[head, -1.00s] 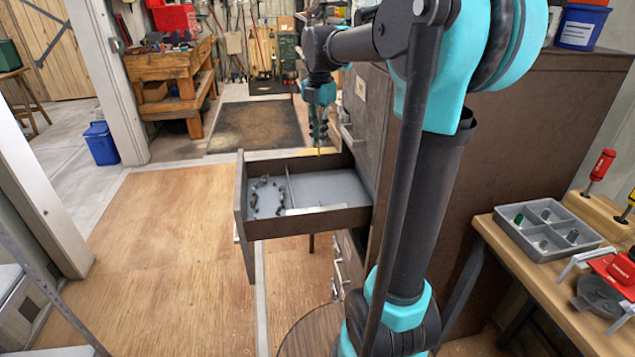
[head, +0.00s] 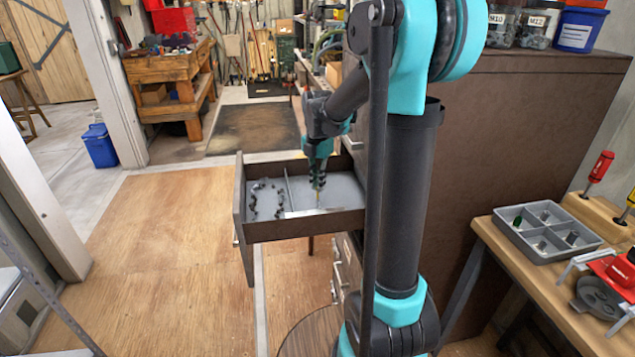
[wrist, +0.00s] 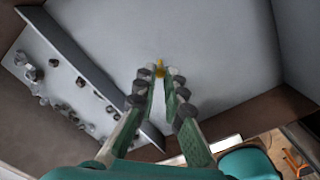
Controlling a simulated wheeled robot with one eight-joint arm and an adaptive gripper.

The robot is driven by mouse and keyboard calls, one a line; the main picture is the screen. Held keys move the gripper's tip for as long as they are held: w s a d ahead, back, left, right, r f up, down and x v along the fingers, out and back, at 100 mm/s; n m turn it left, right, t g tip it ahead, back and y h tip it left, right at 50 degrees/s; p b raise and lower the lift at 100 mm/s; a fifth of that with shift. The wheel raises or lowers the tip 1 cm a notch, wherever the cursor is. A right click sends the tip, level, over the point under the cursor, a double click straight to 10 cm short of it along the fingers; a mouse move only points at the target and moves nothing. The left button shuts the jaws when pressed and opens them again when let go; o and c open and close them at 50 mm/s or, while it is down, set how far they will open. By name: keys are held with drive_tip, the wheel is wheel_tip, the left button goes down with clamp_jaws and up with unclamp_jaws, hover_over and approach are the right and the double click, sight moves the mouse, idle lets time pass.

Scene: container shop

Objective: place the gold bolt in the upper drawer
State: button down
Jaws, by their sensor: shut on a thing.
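My gripper (head: 318,186) points down into the open upper drawer (head: 300,227), over its right, empty compartment. It is shut on the gold bolt (wrist: 160,68), which sticks out beyond the fingertips in the wrist view. In the head view the bolt shows as a small gold tip (head: 318,198) just under the fingers. It looks close to the drawer floor, but I cannot tell whether it touches. A thin divider (wrist: 80,62) splits the drawer. Several dark bolts or nuts (head: 266,187) lie in the left compartment.
The brown cabinet (head: 520,130) stands to the right of the drawer. A workbench at the right holds a grey divided tray (head: 545,230) and a red-handled screwdriver (head: 601,166). Jars and a blue tub (head: 580,30) stand on the cabinet. The wooden floor at left (head: 180,240) is clear.

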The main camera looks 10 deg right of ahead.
drive_tip(key=c, duration=1.6)
unclamp_jaws()
drive_tip(key=shift+f, duration=0.1)
wheel_tip(320, 180, up, 12)
drive_tip(key=shift+r, duration=0.15)
